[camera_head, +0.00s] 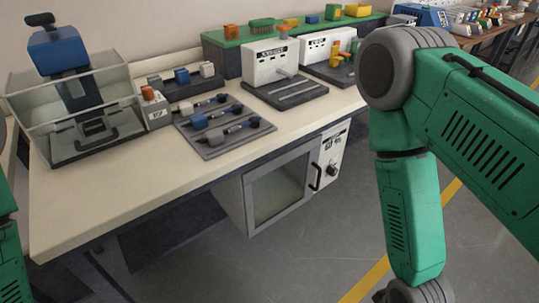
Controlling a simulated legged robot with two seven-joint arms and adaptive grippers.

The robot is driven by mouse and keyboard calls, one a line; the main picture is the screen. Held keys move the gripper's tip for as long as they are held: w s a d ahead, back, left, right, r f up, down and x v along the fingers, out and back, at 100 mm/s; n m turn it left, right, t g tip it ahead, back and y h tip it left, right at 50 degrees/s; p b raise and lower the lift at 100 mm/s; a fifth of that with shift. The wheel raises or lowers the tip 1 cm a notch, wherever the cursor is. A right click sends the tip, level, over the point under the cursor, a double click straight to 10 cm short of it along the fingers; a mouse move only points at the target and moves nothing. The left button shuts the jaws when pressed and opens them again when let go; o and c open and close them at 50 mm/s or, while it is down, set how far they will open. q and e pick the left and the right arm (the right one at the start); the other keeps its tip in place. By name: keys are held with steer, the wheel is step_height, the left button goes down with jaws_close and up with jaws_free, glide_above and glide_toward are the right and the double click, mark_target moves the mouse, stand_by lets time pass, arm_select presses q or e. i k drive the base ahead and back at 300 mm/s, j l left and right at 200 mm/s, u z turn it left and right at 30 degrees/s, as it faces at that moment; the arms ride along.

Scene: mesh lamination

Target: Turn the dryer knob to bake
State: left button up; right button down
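The dryer (226,196) is a grey box under the bench, with a glass window (276,190) in its front door. The door looks shut, and a dark vertical handle (316,177) is on its right side. A white control panel (326,152) is right of the handle. The dryer knob (332,170) is small, dark and round, low on that panel. Its setting and the panel's labels are too small to read. My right arm hangs down right of the dryer, and its gripper is below the picture. Only a piece of my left arm shows at the left edge; its gripper is out of view.
The cream bench (110,195) overhangs the dryer. On it are a clear-walled box with a blue device (60,52), a grey tool tray (222,125) and white machines (270,62). The grey floor (290,262) before the dryer is clear, with a yellow line (368,280).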

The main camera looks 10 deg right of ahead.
mark_target(331, 170)
steer(key=l, duration=0.5)
steer(key=i+l+z, duration=0.1)
steer(key=l, duration=0.45)
steer(key=i+l, duration=0.1)
steer(key=l, duration=0.9)
steer(key=i+l+z, duration=0.1)
steer(key=l, duration=0.45)
steer(key=i+l, duration=0.15)
steer(key=l, duration=0.85)
steer(key=i+z, duration=0.05)
